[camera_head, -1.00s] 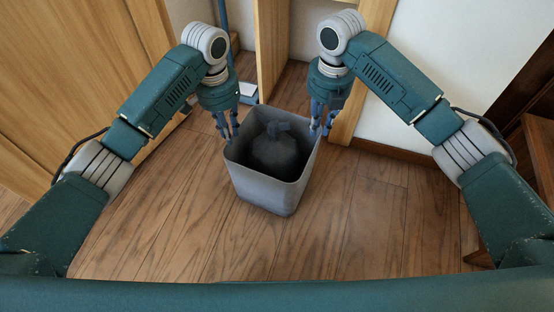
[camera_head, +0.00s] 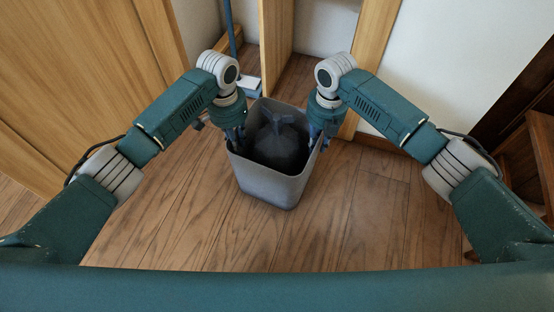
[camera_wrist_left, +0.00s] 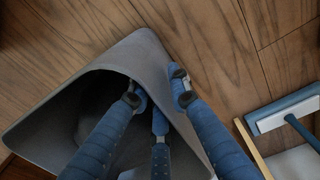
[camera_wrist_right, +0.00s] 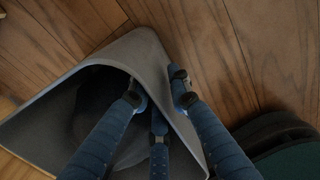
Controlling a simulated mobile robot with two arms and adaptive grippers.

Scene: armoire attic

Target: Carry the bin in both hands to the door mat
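A grey bin (camera_head: 270,186) stands on the wooden floor in front of me, with a dark tied bag (camera_head: 281,146) inside. My left gripper (camera_head: 237,142) is at the bin's left rim and my right gripper (camera_head: 318,140) at its right rim. In the left wrist view, the left gripper (camera_wrist_left: 161,94) straddles the bin wall (camera_wrist_left: 150,60), two fingers inside and one outside. The right gripper (camera_wrist_right: 160,92) straddles the opposite wall (camera_wrist_right: 150,55) in the same way. The fingers of both are spread, with space beside the wall. No door mat is visible.
A wooden cabinet (camera_head: 80,80) stands on the left and a wooden panel frame (camera_head: 370,60) behind the bin. A blue-handled broom-like tool (camera_head: 231,40) leans behind my left gripper. A dark wooden structure (camera_head: 535,160) is at right. Floor (camera_head: 365,220) is clear in front and to the right.

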